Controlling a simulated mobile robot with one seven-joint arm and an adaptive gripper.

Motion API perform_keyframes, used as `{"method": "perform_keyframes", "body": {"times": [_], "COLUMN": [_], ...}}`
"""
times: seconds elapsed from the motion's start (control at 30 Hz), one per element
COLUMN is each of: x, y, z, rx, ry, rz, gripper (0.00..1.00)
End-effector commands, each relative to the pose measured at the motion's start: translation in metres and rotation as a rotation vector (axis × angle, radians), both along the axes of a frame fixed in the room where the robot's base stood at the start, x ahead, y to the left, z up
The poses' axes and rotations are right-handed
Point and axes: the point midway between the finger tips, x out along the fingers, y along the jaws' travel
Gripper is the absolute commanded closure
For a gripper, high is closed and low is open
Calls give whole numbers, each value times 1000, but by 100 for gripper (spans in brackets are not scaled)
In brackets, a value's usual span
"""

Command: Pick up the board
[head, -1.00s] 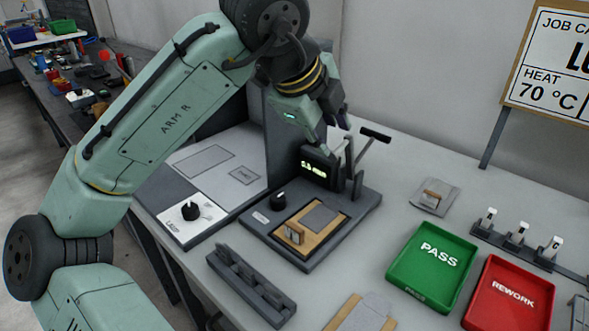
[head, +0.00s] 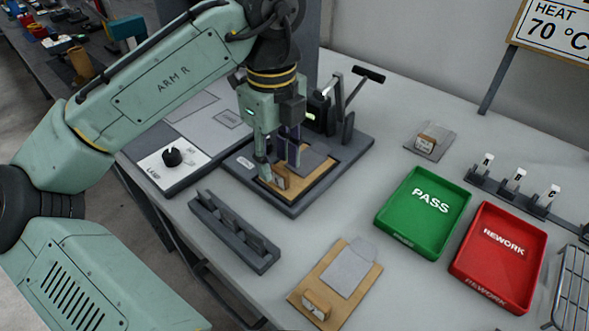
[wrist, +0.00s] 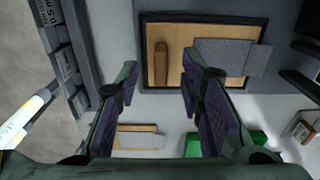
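A tan board (head: 316,186) with a grey plate and a small wooden block (head: 281,183) lies in the dark fixture (head: 352,152). In the wrist view the board (wrist: 220,75) and its upright block (wrist: 161,65) lie beyond my fingertips. My gripper (head: 281,168) points down over the block end of this board. In the wrist view my gripper (wrist: 160,78) is open, its two padded fingers apart with nothing held between them. A second, similar board (head: 300,292) with a block and grey plate lies on the table in front. My fingers hide part of the fixture board.
A slotted dark rack (head: 234,232) stands left of the front board. A green PASS tray (head: 400,243) and red REWORK tray (head: 470,268) are at right. A lever (head: 352,95) rises behind the fixture. A small grey plate with a block (head: 430,143) lies behind the trays.

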Motion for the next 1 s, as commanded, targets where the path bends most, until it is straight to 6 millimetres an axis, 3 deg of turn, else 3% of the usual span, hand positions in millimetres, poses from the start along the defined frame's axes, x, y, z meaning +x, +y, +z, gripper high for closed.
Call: {"method": "perform_keyframes", "body": {"times": [0.2, 0.47, 1.0], "x": [-2, -2, -1], "y": [-2, -3, -3], "z": [-28, -32, -32], "rx": [3, 1, 1], "ry": [0, -1, -1], "rz": [3, 1, 2], "gripper": [65, 65, 100]}}
